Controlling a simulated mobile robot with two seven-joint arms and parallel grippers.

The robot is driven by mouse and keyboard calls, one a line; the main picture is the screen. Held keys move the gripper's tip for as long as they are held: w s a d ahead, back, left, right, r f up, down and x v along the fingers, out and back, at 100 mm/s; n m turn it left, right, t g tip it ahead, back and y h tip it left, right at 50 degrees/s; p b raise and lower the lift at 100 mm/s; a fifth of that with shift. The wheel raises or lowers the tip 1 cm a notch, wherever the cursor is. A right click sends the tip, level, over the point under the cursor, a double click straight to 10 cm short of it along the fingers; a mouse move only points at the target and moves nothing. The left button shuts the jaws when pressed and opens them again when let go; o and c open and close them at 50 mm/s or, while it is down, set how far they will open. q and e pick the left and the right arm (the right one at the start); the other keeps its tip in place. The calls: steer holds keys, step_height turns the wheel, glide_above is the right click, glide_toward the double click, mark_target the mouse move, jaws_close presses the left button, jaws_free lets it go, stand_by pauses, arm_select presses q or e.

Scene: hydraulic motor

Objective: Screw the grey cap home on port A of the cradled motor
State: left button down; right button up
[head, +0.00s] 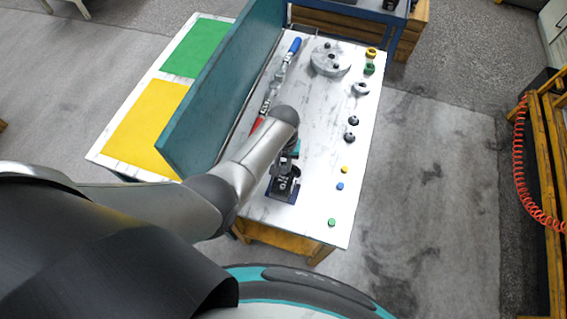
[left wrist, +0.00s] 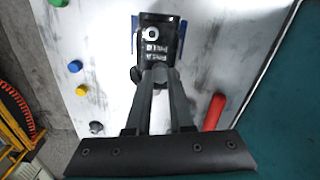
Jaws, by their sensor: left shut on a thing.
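The motor (left wrist: 153,47) is a dark block with a pale ringed round opening on its top face. It sits in a blue cradle (left wrist: 182,40); in the head view the motor (head: 284,184) is at the near end of the table, partly behind my left arm. My left gripper (left wrist: 159,73) is shut with its fingertips at the motor's edge in the wrist view. A small grey piece (left wrist: 159,68) shows between the tips, likely the grey cap; its seating and port A's marking cannot be made out. My right gripper is not in view.
Dark grey caps (head: 351,136), blue (head: 340,186), yellow (head: 345,170) and green (head: 331,222) caps stand along the table's right side. A round grey flange (head: 330,60) lies at the far end. A teal panel (head: 225,85) walls the left; a red-handled tool (left wrist: 215,112) lies beside it.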

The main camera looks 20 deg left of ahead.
arm_select(q)
steer(key=shift+m, duration=1.1)
steer(key=c, duration=0.9)
jaws_free()
steer(key=shift+r, duration=1.75)
steer(key=o, duration=0.5)
steer(key=shift+o, duration=0.2)
